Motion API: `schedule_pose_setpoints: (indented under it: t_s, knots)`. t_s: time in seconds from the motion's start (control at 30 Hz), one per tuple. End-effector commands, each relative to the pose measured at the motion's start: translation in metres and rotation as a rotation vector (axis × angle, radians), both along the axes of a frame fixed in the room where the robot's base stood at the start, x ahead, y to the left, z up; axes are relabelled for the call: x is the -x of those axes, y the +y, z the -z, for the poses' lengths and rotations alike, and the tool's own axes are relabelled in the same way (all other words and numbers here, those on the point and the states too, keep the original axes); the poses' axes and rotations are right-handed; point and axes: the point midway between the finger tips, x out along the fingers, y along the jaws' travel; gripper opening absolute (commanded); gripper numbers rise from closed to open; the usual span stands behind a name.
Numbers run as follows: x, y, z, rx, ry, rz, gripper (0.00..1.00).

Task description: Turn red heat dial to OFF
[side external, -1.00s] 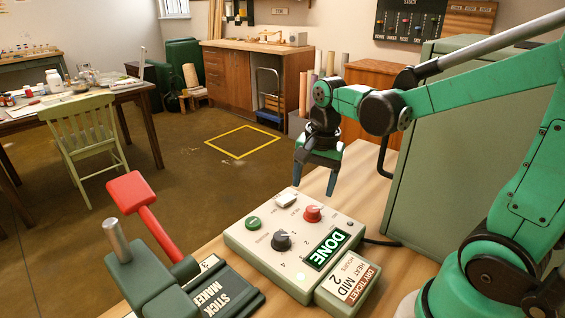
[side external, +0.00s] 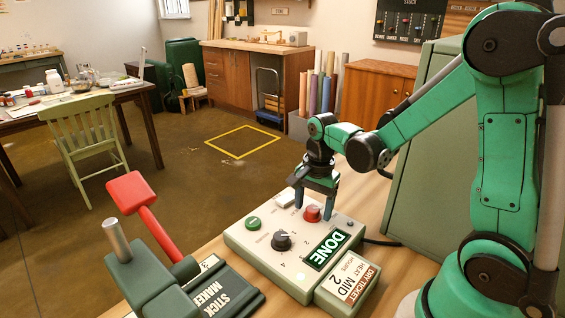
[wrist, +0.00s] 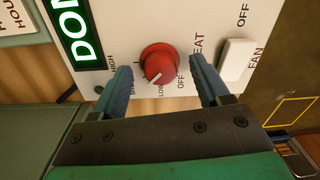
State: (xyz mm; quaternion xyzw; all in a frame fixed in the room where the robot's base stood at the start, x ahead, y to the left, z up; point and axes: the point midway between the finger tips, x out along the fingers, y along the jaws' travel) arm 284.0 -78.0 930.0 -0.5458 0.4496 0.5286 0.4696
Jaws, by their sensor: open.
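The red heat dial (side external: 312,214) sits on the far side of the white control box (side external: 262,254). In the wrist view the red dial (wrist: 159,64) shows between my fingers, with the labels HIGH, LOW and OFF around it. Its white pointer mark is on the side near LOW and OFF; I cannot tell exactly which one it meets. My gripper (side external: 314,205) points down at the dial. In the wrist view its two blue fingers (wrist: 163,90) are open, one on each side of the dial, with gaps between them and it.
The box also carries a black dial (side external: 281,240), a green button (side external: 252,223), a white fan switch (wrist: 236,60) and a DONE display (side external: 326,250). A dry ticket (side external: 358,284) stands at its right end. A red-handled lever (side external: 144,206) is at the left, a green cabinet (side external: 425,170) at the right.

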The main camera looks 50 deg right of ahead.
Motion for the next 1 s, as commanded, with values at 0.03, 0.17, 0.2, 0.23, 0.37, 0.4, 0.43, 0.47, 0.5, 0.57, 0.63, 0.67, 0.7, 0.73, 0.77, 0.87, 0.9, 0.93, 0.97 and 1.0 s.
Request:
schedule_pose_setpoints:
  t_s: [0.03,0.17,0.2,0.23,0.37,0.4,0.43,0.47,0.5,0.57,0.63,0.67,0.7,0.73,0.77,0.87,0.9,0.93,0.97,1.0]
  knots:
    - [0.0,0.0,-0.0001,0.0,0.0,0.0,0.69]
    - [0.0,0.0,-0.0002,0.0,0.0,0.0,0.35]
    - [0.0,0.0,-0.0002,0.0,0.0,0.0,0.23]
    - [0.0,0.0,-0.0002,0.0,0.0,0.0,0.15]
    - [0.0001,0.0,-0.0003,0.0,0.0,0.0,0.0]
    - [0.0001,-0.0001,-0.0003,0.0,0.0,-0.001,0.0]
    - [0.0001,-0.0001,-0.0003,0.0,0.0,-0.002,0.0]
    - [0.0001,-0.0001,-0.0003,0.0,0.001,-0.003,0.0]
    - [0.0001,-0.0001,-0.0003,0.0,0.001,-0.007,0.0]
    - [0.0001,-0.0001,-0.0004,0.0,0.001,-0.017,0.0]
    - [0.0001,-0.0002,-0.0003,0.0,0.001,-0.035,0.0]
    - [0.0001,-0.0002,-0.0003,0.0,0.001,-0.046,0.0]
    - [0.0001,-0.0003,-0.0003,0.0,0.001,-0.063,0.0]
    - [0.0001,-0.0003,-0.0003,0.0,0.001,-0.077,0.0]
    - [0.0,-0.0004,-0.0003,0.0,0.001,-0.094,0.0]
    - [-0.0001,-0.0006,-0.0002,0.0,0.001,-0.16,0.0]
    - [0.0,-0.0006,-0.0002,0.0,0.001,-0.191,0.0]
    - [0.0,-0.0007,-0.0002,0.0,0.001,-0.216,0.0]
    - [0.0,-0.0007,-0.0002,0.0,0.002,-0.242,0.0]
    - [0.0,-0.0008,-0.0002,0.0,0.002,-0.278,0.0]
